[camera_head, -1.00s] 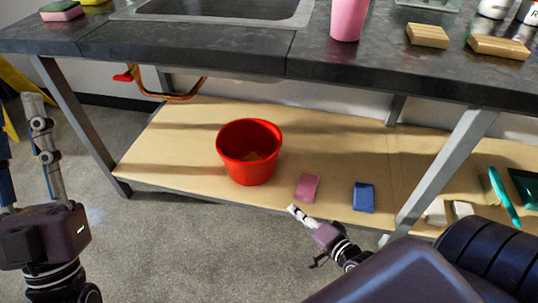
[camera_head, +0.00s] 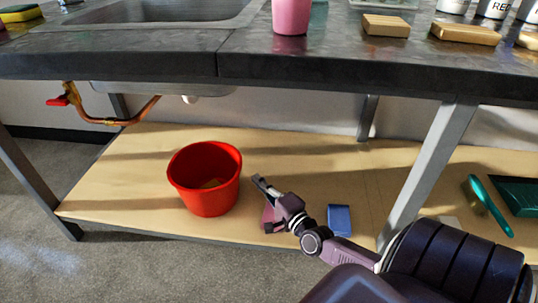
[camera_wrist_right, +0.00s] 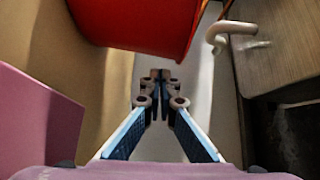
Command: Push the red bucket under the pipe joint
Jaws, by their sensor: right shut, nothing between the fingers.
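The red bucket (camera_head: 211,202) stands upright on the wooden lower shelf (camera_head: 118,190), with a yellowish patch visible inside it. A copper pipe (camera_head: 128,118) with a red valve handle (camera_head: 57,101) hangs under the sink, to the left of and behind the bucket. My right gripper (camera_head: 261,183) is shut and empty, just right of the bucket, with a small gap in the head view. In the right wrist view the closed fingertips (camera_wrist_right: 160,76) point toward the bucket (camera_wrist_right: 140,22), which fills the top. My left gripper is out of view.
A pink block (camera_head: 270,221) lies beside my right gripper; a blue block (camera_head: 339,219) lies farther right. A grey table leg (camera_head: 428,170) stands right of them. The shelf left of the bucket is clear. The dark tabletop (camera_head: 240,60) overhangs the shelf.

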